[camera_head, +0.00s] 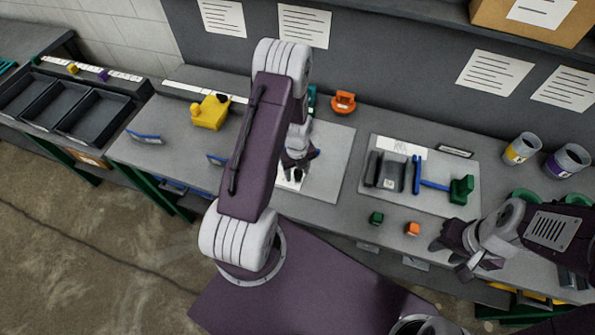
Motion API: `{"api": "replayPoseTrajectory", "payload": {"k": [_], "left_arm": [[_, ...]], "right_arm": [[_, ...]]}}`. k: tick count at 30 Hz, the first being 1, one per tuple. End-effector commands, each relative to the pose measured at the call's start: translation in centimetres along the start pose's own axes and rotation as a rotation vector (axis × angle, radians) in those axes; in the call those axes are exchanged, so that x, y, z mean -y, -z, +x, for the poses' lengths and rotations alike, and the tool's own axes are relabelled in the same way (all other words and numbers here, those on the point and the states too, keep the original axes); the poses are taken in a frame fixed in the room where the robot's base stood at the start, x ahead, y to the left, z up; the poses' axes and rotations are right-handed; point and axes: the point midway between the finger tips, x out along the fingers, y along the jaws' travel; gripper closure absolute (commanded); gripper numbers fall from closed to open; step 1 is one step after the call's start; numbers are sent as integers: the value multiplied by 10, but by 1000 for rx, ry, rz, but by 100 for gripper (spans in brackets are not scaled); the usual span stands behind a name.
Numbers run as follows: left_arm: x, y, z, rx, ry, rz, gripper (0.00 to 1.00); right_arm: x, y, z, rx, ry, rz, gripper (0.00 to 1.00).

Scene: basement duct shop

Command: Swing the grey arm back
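A fixture on a light plate (370,205) stands right of the bench's middle. It has dark grey blocks (385,172), a blue upright piece (417,174) and a blue bar reaching right to a green block (461,190). I cannot tell for certain which part is the grey arm. My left gripper (298,174) is over the pale sheet left of the fixture, apart from it and partly hidden by my own purple arm link; its finger opening is unclear. My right gripper (455,259) is at the bench's front right, fingers spread, with nothing between them.
A green cube (376,218) and an orange cube (413,229) lie in front of the fixture. An orange object (343,103) and a yellow object (210,112) stand behind and left. Two cups (521,149) (567,161) stand at right. Black bins (92,116) are far left.

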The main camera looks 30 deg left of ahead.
Motion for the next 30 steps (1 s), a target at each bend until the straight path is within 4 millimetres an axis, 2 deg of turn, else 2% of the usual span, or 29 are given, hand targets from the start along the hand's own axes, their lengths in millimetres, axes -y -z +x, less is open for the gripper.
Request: {"api": "replayPoseTrajectory", "payload": {"k": [5,8,18,21,30], "left_arm": [[0,0,-1,0,0,0,50],[1,-1,-8,2,2,0,50],[-1,-1,-72,3,4,-1,50],[-1,-1,-85,2,3,-1,50],[-2,-1,-91,-1,1,-1,50]], "right_arm": [[0,0,0,0,0,0,64],[0,0,2,0,0,0,64],[0,-1,14,0,0,0,64],[0,-2,14,0,0,0,64],[0,-2,14,0,0,0,64]]}}
